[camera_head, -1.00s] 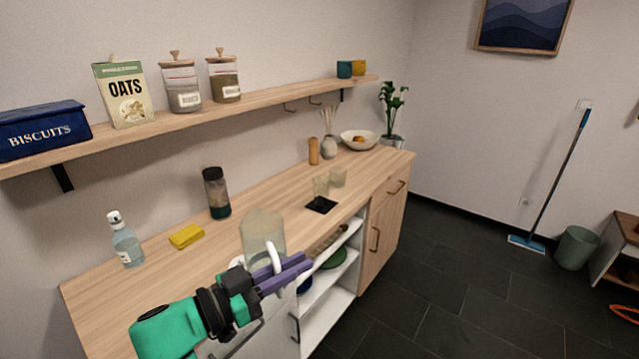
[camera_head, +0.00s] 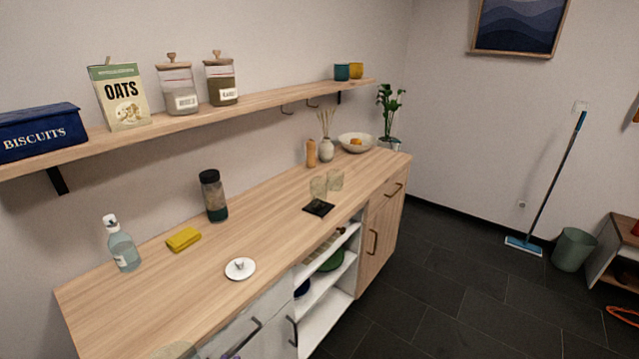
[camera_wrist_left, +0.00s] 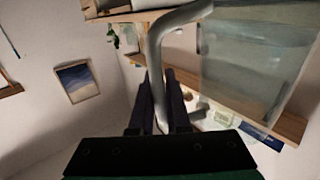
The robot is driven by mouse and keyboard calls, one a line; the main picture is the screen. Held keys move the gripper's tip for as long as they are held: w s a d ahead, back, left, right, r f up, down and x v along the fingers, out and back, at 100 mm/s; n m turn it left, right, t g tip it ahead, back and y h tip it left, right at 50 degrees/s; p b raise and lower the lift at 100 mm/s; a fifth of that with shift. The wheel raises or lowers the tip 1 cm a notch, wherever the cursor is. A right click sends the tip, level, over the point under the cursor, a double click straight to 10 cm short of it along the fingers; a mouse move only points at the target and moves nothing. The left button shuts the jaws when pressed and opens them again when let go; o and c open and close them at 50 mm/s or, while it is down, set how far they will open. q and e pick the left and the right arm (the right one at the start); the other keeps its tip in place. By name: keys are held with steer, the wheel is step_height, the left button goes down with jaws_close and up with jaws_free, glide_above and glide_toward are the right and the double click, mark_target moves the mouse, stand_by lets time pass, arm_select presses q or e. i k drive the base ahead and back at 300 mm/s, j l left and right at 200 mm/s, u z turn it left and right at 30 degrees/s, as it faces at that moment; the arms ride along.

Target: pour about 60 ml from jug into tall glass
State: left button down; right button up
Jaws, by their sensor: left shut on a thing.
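The clear jug fills the right of the left wrist view (camera_wrist_left: 245,65), and its pale curved handle (camera_wrist_left: 155,60) runs between my fingers. My left gripper (camera_wrist_left: 160,100) is shut on that handle. In the head view only a sliver of the jug's rim (camera_head: 175,350) shows at the bottom edge. Two clear glasses stand far back on the counter: one (camera_head: 318,187) at the black square mat (camera_head: 319,208), the other (camera_head: 336,180) just behind it to the right. I cannot tell for sure which is the tall one. The jug's contents are not clear. My right gripper is out of view.
A white disc with a small knob (camera_head: 240,268) lies near the counter's front edge. The wooden counter (camera_head: 270,225) between disc and mat is clear.

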mark_target(319, 194)
steer(key=i+l, duration=0.15)
steer(key=l, duration=0.25)
steer(key=i+l, duration=0.1)
steer(key=l, duration=0.3)
steer(key=i+l+z, duration=0.1)
steer(key=l, duration=0.3)
steer(key=i+l, duration=0.15)
steer(key=l, duration=0.25)
steer(key=i+l, duration=0.15)
steer(key=l, duration=0.25)
steer(key=i+l, duration=0.15)
steer(key=l, duration=0.2)
steer(key=z, duration=0.05)
